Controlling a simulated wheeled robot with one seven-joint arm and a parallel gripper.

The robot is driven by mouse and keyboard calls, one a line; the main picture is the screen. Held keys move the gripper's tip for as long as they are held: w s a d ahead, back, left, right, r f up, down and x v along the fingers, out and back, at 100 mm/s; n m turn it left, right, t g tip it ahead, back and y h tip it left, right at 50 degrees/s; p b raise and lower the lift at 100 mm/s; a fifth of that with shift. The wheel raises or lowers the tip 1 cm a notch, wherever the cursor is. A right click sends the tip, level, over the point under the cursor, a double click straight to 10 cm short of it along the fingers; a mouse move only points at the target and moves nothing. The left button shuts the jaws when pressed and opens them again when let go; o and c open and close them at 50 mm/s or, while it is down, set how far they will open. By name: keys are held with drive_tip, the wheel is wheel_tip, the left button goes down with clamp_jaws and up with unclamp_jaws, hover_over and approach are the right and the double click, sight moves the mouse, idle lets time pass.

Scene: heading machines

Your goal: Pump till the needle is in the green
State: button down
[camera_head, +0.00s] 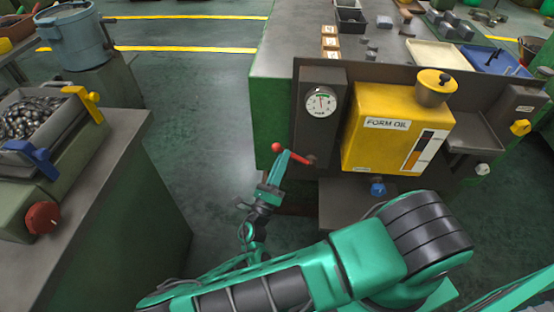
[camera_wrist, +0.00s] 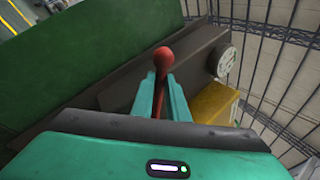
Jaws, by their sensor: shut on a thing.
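A red pump lever with a ball knob (camera_head: 277,147) sticks out to the left below the gauge. My gripper (camera_head: 283,158) is shut on the red lever, just inside its knob. In the wrist view the red lever (camera_wrist: 162,68) stands between my two fingers, with the knob beyond their tips. The round white gauge (camera_head: 321,101) sits on a dark panel above the lever. Its needle points roughly upward; a small green band shows near the top of the dial. Whether the needle lies in the green is too small to tell. The gauge also shows in the wrist view (camera_wrist: 225,60).
A yellow form oil tank (camera_head: 380,145) stands right of the gauge, with a blue knob (camera_head: 378,188) below. A bench at left holds a bin of metal parts (camera_head: 30,118) and red, blue and yellow handles. Open floor lies between bench and machine.

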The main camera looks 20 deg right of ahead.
drive_tip(key=shift+a+f, duration=0.1)
idle(0.3)
drive_tip(key=c, duration=1.7)
unclamp_jaws()
drive_tip(key=shift+c, duration=0.2)
drive_tip(key=shift+s, duration=0.1)
